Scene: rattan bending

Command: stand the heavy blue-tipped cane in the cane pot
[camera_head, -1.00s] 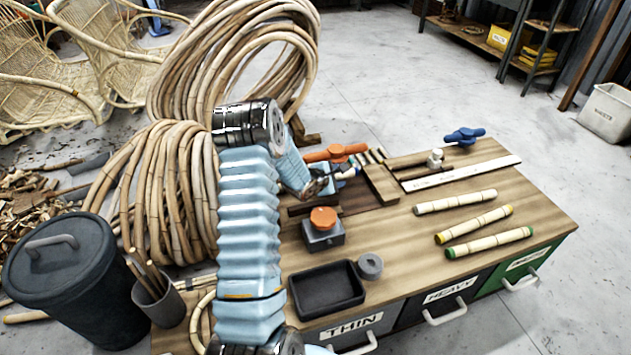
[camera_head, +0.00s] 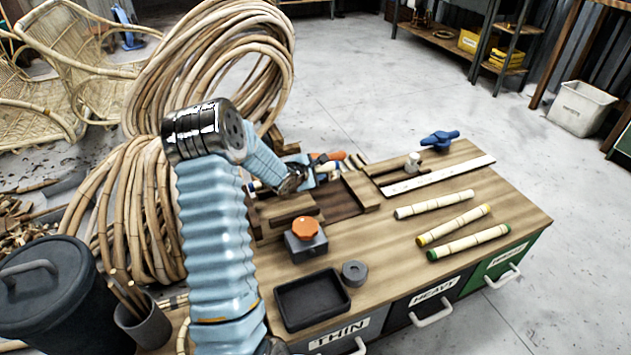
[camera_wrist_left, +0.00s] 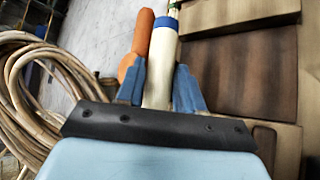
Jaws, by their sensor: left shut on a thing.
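The blue-tipped cane (camera_wrist_left: 161,70) is pale, with a blue band near its far end in the left wrist view. My left gripper (camera_wrist_left: 160,90) is shut on it, one blue finger on each side. In the head view my left gripper (camera_head: 303,178) is at the far left part of the bench, by the wooden jig; the cane is hard to make out there. My right gripper is not in view.
An orange handle (camera_wrist_left: 140,42) lies close beside the cane. An orange-knobbed block (camera_head: 306,245), a black tray (camera_head: 283,318) and a grey ring (camera_head: 354,273) are on the bench. A lidded bin (camera_head: 45,300) stands left of the pot.

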